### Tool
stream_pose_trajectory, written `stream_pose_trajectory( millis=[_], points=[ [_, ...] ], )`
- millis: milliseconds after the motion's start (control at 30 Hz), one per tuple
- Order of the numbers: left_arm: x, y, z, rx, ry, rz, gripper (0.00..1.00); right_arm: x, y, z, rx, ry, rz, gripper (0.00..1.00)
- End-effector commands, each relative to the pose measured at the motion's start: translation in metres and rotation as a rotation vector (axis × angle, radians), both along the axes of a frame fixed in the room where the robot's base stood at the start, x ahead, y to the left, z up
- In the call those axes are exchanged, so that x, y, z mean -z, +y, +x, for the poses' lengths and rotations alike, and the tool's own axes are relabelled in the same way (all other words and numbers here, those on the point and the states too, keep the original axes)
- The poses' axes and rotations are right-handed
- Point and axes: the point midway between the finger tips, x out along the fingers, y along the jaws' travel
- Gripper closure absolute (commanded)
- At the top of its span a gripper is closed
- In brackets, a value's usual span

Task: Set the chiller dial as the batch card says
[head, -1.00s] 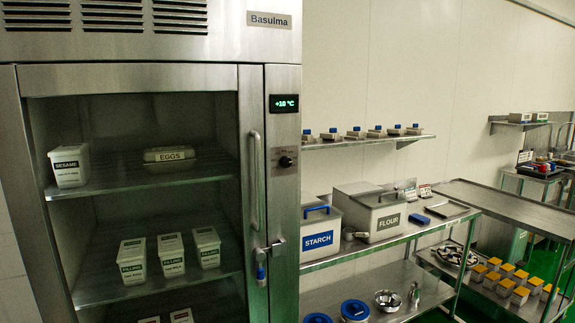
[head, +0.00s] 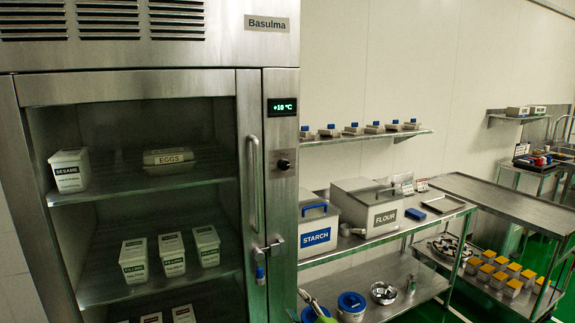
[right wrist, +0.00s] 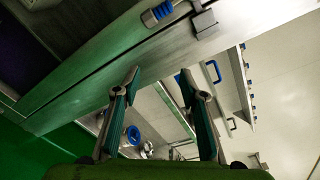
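The chiller dial (head: 284,164) is a small black knob on a plate on the steel right-hand post of the chiller (head: 268,210). Its marks are too small to read. The display (head: 283,106) above it shows +10 °C in green. My right gripper (head: 308,296) shows at the bottom edge of the head view, low in front of the shelves and well below the dial. In the right wrist view my right gripper (right wrist: 160,78) is open, with nothing between its fingers. No batch card can be made out for certain. My left gripper is not in view.
The starch bin (head: 318,238) and flour bin (head: 368,208) stand on the shelf at right. Small signs (head: 405,183) stand behind them. The space before the dial is clear.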

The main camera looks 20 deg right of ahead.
Motion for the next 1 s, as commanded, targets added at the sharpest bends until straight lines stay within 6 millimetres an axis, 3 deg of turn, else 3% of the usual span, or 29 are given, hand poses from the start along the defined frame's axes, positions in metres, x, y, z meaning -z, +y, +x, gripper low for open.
stream_pose_trajectory(
  millis=[33,100,200,300,400,567,1000],
  points=[
    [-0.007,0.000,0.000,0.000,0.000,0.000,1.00,-0.064,-0.007,0.014,0.012,-0.097,0.143,0.61],
    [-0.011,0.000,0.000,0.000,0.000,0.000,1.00,-0.136,-0.014,0.024,0.008,-0.209,0.359,0.61],
    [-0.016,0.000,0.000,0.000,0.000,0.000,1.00,-0.221,-0.020,0.027,-0.029,-0.337,0.631,0.61],
    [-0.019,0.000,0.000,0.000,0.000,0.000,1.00,-0.278,-0.024,0.024,-0.076,-0.414,0.823,0.61],
    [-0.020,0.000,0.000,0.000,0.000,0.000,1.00,-0.307,-0.025,0.021,-0.111,-0.450,0.932,0.61],
    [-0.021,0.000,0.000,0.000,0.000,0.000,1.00,-0.321,-0.026,0.025,-0.124,-0.463,0.980,0.61],
    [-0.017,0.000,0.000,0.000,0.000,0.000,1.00,-0.347,-0.030,0.093,-0.123,-0.464,0.978,0.61]
  ],
)
